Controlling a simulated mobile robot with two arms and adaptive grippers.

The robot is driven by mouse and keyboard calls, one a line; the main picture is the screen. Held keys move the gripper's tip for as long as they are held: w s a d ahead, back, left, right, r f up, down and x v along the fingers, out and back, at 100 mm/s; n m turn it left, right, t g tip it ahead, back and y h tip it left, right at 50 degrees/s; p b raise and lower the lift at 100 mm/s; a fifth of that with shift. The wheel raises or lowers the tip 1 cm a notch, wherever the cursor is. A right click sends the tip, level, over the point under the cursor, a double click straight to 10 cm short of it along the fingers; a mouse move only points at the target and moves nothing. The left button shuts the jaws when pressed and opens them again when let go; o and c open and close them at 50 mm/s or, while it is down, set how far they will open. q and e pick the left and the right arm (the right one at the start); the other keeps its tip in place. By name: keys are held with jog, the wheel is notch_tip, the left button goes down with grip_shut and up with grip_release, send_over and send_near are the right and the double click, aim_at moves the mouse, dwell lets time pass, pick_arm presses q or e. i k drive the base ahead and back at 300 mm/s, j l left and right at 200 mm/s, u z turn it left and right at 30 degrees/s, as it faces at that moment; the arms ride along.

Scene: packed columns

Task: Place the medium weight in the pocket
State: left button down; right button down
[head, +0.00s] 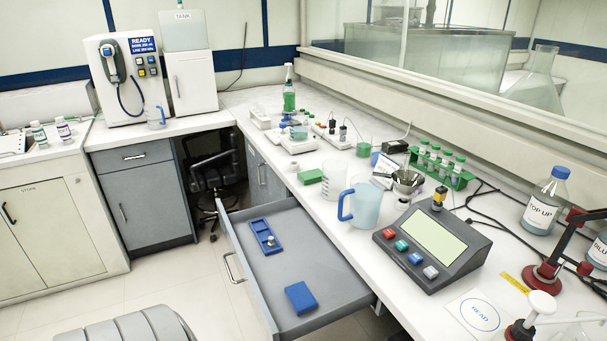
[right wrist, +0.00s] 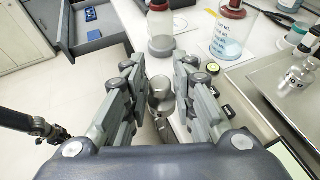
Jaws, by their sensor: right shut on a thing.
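My right gripper (right wrist: 159,88) is shut on a shiny metal weight (right wrist: 161,94), gripped between its two fingers in the right wrist view. The blue tray with pockets (head: 259,226) lies in the open grey drawer in the head view. A small metal weight (head: 270,240) sits in its near end; the farther pockets look empty. The tray also shows small in the right wrist view (right wrist: 90,14), far from my right gripper.
A blue block (head: 300,298) lies in the drawer (head: 325,267) near its front. The bench beside it holds a blue-handled jug (head: 365,205), a console (head: 432,243), a green tube rack (head: 440,171) and a TOP UP bottle (head: 543,205). The drawer's middle is clear.

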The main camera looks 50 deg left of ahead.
aim_at(264, 236)
jog(key=j+u, duration=0.15)
jog(key=j, duration=0.45)
jog(key=i+j+u, duration=0.1)
jog(key=j, duration=0.5)
jog(key=i+j+u, duration=0.15)
jog(key=j, duration=0.45)
jog(key=u, duration=1.95)
jog(key=j, duration=0.1)
